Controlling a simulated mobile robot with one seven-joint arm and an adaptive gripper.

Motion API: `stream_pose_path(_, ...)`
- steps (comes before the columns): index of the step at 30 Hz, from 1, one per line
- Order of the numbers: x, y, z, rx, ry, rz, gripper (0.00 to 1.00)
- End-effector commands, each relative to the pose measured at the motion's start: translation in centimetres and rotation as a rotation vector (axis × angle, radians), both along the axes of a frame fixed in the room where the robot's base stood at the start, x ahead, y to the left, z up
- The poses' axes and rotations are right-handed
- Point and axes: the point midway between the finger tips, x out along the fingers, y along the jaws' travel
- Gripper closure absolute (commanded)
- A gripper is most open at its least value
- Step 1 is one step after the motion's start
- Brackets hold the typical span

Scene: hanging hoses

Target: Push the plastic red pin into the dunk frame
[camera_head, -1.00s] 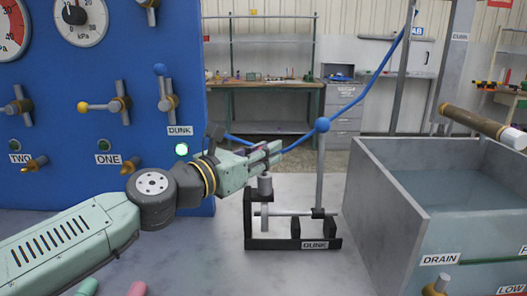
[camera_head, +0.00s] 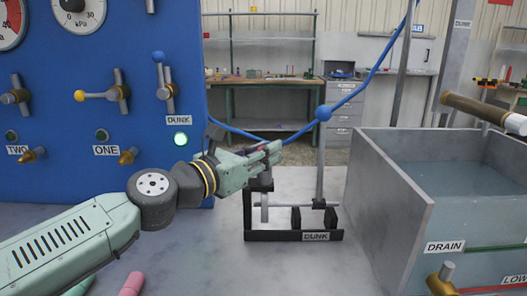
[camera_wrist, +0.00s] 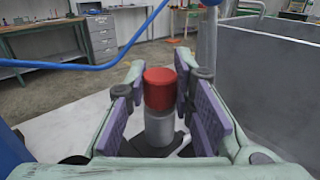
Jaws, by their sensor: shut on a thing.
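The red pin (camera_wrist: 160,88) has a red cap above a grey cylindrical body (camera_wrist: 160,130). It stands upright between my fingers in the wrist view. My gripper (camera_head: 270,152) is shut on it. In the head view my fingers hide the red cap. The black dunk frame (camera_head: 285,237) stands on the grey surface below the fingers, with a "DUNK" label on its front. The pin is over the left upright of the frame. How deep it sits in the frame cannot be told.
A grey water tank (camera_head: 400,190) stands close on the right. A blue hose (camera_head: 365,85) runs behind my gripper. The blue valve panel (camera_head: 60,140) stands on the left, its DUNK light lit.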

Motion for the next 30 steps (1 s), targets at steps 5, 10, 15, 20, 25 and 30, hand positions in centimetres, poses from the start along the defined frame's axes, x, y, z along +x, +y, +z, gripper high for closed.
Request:
stream_pose_path(5,0.00,0.00,-0.58,0.000,0.000,0.000,1.00)
stream_pose_path(10,-0.01,-0.01,-0.66,0.000,0.000,0.000,0.73)
stream_pose_path(15,-0.02,-0.04,-0.68,0.001,0.001,-0.001,0.62)
stream_pose_path(20,-0.01,-0.02,-0.66,0.000,0.000,-0.001,0.54)
stream_pose_path(25,-0.01,-0.01,-0.64,0.000,0.000,0.000,0.54)
stream_pose_path(30,-0.41,0.47,-0.64,-0.001,0.001,0.001,0.54)
